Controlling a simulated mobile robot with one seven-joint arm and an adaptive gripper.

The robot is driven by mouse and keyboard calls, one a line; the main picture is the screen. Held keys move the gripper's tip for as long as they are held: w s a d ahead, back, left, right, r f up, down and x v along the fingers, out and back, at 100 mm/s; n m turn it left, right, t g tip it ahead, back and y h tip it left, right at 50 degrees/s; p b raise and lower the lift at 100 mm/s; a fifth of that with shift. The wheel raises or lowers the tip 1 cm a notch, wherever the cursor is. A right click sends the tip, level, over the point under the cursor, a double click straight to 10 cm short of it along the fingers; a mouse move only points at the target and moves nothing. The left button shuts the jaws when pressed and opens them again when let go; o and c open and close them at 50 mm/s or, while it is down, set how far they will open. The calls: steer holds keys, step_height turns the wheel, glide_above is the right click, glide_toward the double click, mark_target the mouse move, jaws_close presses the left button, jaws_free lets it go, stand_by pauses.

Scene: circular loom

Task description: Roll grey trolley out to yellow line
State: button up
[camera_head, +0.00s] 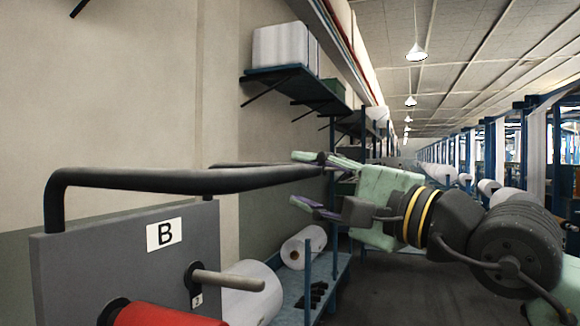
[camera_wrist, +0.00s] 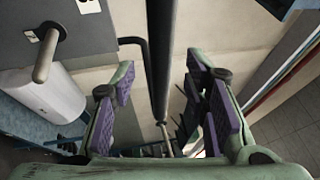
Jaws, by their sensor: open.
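The grey trolley (camera_head: 125,255) stands at the lower left in the head view, its side panel marked with a white "B" label. Its black handle bar (camera_head: 140,181) runs from the panel toward my gripper. My gripper (camera_head: 305,180) is open at the handle's far end, one finger above and one below the bar in that view. In the wrist view, the handle bar (camera_wrist: 160,45) passes between the open purple-padded fingers of my gripper (camera_wrist: 160,88), with gaps visible at both sides. No yellow line shows in either view.
A red roll (camera_head: 165,316) and a grey peg (camera_head: 228,280) are on the trolley. White rolls (camera_head: 303,246) lie on a blue rack (camera_head: 339,287) beyond it. Wall shelves (camera_head: 290,83) hang above. An open aisle floor (camera_head: 400,295) runs to the right.

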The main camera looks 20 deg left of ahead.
mark_target(294, 179)
steer(key=p+x, duration=0.1)
steer(key=x, duration=0.4)
steer(key=shift+w+a, duration=0.15)
steer(key=shift+c, duration=0.5)
jaws_close()
steer(key=shift+f, duration=0.1)
stand_by(0.4)
